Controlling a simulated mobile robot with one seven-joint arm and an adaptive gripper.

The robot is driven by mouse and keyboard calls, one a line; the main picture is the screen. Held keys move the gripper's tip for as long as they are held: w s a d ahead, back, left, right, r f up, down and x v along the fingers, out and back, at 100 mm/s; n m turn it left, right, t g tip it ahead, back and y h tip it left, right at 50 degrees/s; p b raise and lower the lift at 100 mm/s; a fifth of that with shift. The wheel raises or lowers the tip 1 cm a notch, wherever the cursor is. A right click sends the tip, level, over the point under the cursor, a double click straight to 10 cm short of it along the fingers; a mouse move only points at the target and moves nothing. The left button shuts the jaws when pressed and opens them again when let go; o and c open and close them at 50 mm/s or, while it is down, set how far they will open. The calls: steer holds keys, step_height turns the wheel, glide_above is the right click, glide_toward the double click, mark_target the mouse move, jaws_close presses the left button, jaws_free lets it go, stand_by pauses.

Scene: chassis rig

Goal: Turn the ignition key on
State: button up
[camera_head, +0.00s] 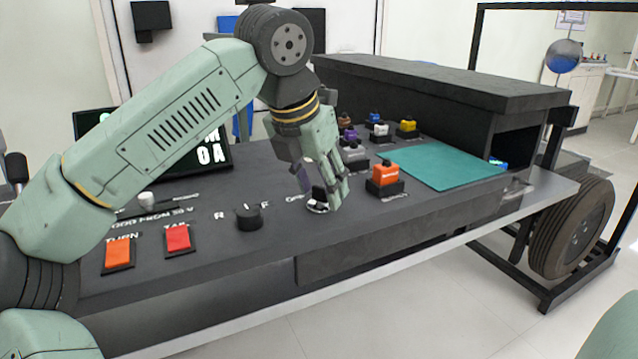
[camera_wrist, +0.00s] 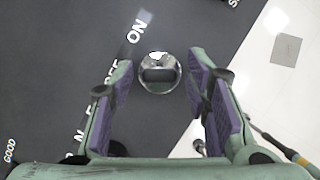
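The ignition key switch (camera_wrist: 158,73) is a round chrome piece with a dark bar across its middle in the wrist view. White lettering "ON" (camera_wrist: 140,27) is printed above and left of it, with "OFF" partly hidden by the left finger. In the head view the switch (camera_head: 318,207) sits near the front edge of the dark console, just under my fingers. My gripper (camera_head: 322,190) points down over it. In the wrist view my gripper (camera_wrist: 161,70) is open, its purple pads on either side of the switch with gaps showing. I cannot tell whether the fingers are level with the key.
A black knob (camera_head: 248,217) and two switches, orange (camera_head: 118,252) and red (camera_head: 178,238), are to the left. An orange button block (camera_head: 385,174) stands close on the right, with several coloured blocks behind. A teal mat (camera_head: 445,160) lies farther right.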

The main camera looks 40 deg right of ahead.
jaws_close()
stand_by(0.3)
steer(key=shift+r+p, duration=0.1)
steer(key=shift+p, duration=0.2)
steer(key=shift+r+m+g+p, duration=0.15)
steer(key=shift+m+g+p, duration=0.25)
steer(key=shift+m+p, duration=0.6)
steer(key=m+g+p, duration=0.1)
steer(key=m+p, duration=0.2)
steer(key=shift+w+p, duration=0.15)
steer(key=shift+p, duration=0.2)
steer(key=m+g+p, duration=0.1)
steer(key=m+p, duration=0.2)
steer(key=m, duration=0.1)
steer(key=shift+g, duration=0.3)
steer(key=shift+w+d+m+g+y+p, duration=0.1)
steer(key=shift+m+g+y+p, duration=0.4)
steer(key=shift+m+p, duration=0.7)
steer(key=shift+f+m, duration=0.2)
steer(key=shift+m, duration=0.2)
